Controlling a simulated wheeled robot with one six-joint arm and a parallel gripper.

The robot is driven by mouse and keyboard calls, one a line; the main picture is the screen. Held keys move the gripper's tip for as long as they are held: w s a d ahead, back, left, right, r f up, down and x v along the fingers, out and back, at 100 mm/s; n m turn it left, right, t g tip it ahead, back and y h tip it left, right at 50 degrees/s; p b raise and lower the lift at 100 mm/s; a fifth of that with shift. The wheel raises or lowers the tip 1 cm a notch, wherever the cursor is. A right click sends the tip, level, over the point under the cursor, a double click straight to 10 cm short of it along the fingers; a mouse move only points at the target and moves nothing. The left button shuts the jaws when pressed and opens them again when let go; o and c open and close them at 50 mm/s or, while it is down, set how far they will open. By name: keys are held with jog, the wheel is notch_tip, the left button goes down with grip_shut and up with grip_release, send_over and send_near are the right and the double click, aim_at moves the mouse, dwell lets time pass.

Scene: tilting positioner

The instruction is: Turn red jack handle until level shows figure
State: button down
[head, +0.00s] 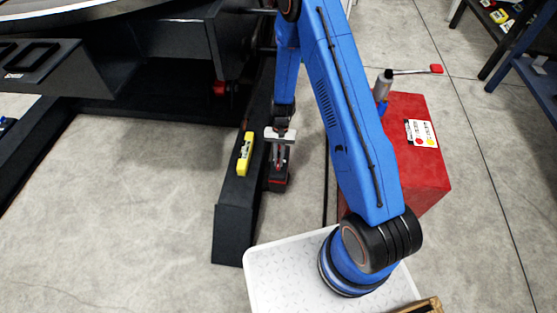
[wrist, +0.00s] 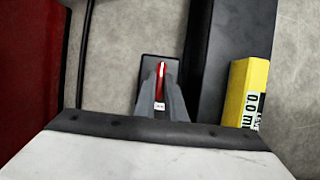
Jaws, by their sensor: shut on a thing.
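The red jack handle (wrist: 161,72) stands between my two grey finger pads in the wrist view, with a small white tag near its lower end. My gripper (wrist: 160,88) is shut on it, over a dark square base. In the head view my gripper (head: 279,152) points down beside the black beam, above the black and red jack (head: 277,184); the handle itself is mostly hidden there. The yellow level (head: 244,153) lies on the beam just left of my gripper. In the wrist view the level (wrist: 237,88) shows sideways figures that look like "0.0 m"; the rest is unclear.
A red cabinet (head: 425,165) stands to the right, with a grey cylinder and a red-tipped lever (head: 436,69) on top. The black beam (head: 233,215) runs beside the jack. A dark positioner frame (head: 140,75) fills the upper left. Open concrete floor lies left.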

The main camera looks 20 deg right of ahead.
jog(key=c, duration=1.8)
grip_release()
jog(key=v, duration=1.7)
jog(key=shift+w+r, duration=0.15)
jog(key=shift+r, duration=0.1)
